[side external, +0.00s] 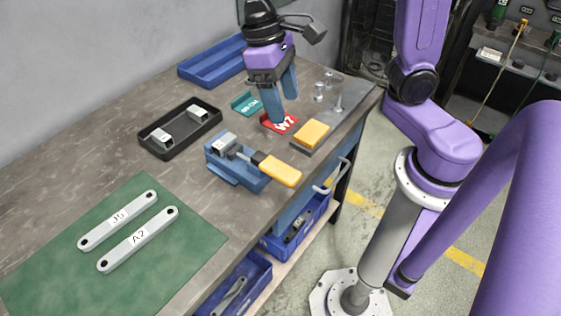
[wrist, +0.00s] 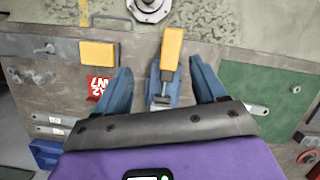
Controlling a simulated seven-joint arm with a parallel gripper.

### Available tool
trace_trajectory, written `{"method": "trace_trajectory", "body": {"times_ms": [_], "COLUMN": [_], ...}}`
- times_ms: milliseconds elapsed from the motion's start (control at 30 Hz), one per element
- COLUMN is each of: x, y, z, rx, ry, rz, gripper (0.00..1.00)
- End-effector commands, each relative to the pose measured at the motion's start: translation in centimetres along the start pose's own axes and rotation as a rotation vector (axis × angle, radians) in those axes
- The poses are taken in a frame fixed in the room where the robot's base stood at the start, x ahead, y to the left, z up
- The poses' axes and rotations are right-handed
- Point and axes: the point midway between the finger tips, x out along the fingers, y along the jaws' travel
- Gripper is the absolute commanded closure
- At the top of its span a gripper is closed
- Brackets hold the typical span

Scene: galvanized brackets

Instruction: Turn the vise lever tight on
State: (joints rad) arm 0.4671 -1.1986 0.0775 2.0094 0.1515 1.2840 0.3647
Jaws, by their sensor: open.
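The blue vise (side external: 235,163) stands on the workbench near its front edge, with a grey metal jaw and screw. Its lever has a yellow handle (side external: 280,171) that points toward the bench's front edge, just past it in the picture. In the wrist view the yellow handle (wrist: 171,48) and the vise (wrist: 158,88) show between my two blue fingers. My gripper (side external: 284,108) is open and empty. In the side view it is behind the vise, over the red card; its exact height is unclear. In the wrist view my gripper (wrist: 160,66) has fingers spread wide, apart from the handle.
A red card (side external: 280,123) and a yellow block (side external: 311,134) on a grey plate lie beyond the vise. A black tray (side external: 176,142) with metal brackets is left of it. A green mat (side external: 165,229) with two labelled bars lies nearer. A blue tray (side external: 213,62) stands behind.

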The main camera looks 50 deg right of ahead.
Motion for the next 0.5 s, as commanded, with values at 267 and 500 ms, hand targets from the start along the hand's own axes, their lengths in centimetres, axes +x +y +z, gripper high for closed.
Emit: {"method": "trace_trajectory", "body": {"times_ms": [267,500], "x": [-1.9,-1.9], "y": [-0.5,-0.5], "z": [-4.5,-5.4], "rx": [0.25,0.305], "ry": [-0.099,-0.124], "rz": [-0.05,-0.06], "gripper": [0.3,0.3]}}
